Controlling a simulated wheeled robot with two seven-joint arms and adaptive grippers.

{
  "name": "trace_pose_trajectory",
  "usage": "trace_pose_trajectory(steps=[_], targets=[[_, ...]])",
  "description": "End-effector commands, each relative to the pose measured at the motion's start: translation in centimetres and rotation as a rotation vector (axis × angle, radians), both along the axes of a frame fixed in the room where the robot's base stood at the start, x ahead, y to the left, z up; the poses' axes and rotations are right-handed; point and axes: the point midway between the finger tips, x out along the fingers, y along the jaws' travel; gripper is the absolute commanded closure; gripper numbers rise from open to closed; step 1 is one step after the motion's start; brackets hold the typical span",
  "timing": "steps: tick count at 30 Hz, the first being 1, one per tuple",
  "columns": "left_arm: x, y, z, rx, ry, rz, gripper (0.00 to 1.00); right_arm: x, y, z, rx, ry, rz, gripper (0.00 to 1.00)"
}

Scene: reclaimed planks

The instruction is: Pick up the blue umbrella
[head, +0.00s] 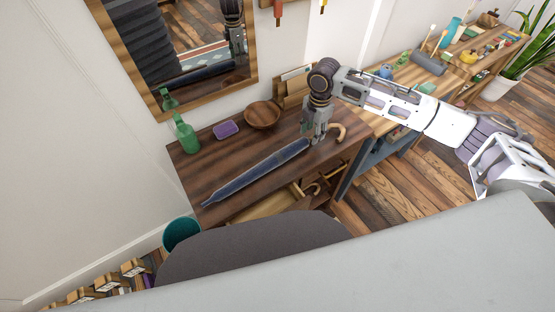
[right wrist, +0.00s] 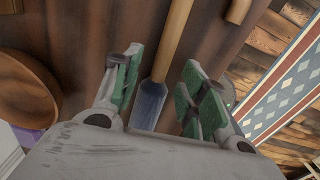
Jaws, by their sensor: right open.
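The blue umbrella (head: 255,170) lies closed on the dark wooden table (head: 222,165), its tip toward the front left and its curved wooden handle (head: 338,130) at the right. My right gripper (head: 308,138) points down over the handle end of the umbrella. In the right wrist view, the open right gripper (right wrist: 163,75) has a green-padded finger on each side of the umbrella (right wrist: 150,98), where blue cloth meets the wooden shaft. I cannot tell whether the pads touch it. My left gripper is not in view.
A green bottle (head: 186,134), a purple dish (head: 226,129) and a wooden bowl (head: 263,114) stand behind the umbrella. A framed mirror (head: 250,50) hangs behind the table. A teal bin (head: 181,234) stands on the floor by the table's front left.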

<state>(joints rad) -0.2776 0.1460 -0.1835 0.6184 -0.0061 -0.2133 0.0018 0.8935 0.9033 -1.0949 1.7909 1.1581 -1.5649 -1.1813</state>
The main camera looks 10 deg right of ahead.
Motion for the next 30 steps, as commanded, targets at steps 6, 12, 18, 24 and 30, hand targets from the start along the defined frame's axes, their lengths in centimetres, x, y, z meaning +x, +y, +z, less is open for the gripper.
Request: trace_pose_trajectory(steps=[6,12,18,24,30], targets=[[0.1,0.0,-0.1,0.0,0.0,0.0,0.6,-0.1,0.1,-2.3,0.001,0.0,0.0,0.58],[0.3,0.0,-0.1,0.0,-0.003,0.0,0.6,-0.1,0.1,-2.9,0.0,0.0,0.0,0.58],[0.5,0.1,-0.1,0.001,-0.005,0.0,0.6,-0.1,0.1,-2.9,0.0,0.0,0.0,0.58],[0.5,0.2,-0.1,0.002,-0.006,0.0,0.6,-0.1,0.1,-2.8,0.0,0.0,0.0,0.6],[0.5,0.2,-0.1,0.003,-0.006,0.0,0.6,-0.1,0.1,-2.8,0.0,0.0,0.0,0.86]])
